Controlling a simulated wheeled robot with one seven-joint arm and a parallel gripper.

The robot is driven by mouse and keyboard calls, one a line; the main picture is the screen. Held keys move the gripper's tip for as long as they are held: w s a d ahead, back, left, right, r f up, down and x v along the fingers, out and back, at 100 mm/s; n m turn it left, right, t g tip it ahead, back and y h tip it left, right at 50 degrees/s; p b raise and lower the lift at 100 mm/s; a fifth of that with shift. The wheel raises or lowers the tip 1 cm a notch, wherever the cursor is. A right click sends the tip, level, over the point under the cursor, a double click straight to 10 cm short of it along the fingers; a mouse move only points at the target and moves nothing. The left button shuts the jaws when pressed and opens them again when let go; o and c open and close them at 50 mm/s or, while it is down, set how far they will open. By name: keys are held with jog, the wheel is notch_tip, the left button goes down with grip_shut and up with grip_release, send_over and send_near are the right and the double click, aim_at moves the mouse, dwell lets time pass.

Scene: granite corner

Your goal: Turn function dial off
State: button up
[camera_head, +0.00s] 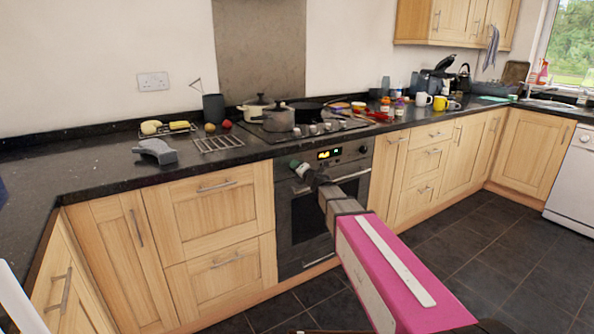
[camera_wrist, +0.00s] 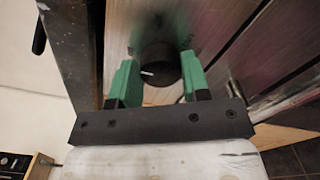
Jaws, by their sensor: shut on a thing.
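In the head view my gripper (camera_head: 303,169) is at the left end of the panel and hides the dial there. A second dial (camera_head: 363,149) shows uncovered at the panel's right end.
A hob with a pot (camera_head: 279,118) and a pan (camera_head: 307,110) is above the oven. The dark counter (camera_head: 110,170) juts out over the panel. A wire rack (camera_head: 218,143) and a grey object (camera_head: 156,151) lie on it. Drawers flank the oven; the floor (camera_head: 460,240) in front is clear.

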dwell(0.3)
jog(key=o, duration=0.9)
jog(key=shift+s, duration=0.1)
jog(key=v, duration=1)
jog(key=shift+s+d, duration=0.25)
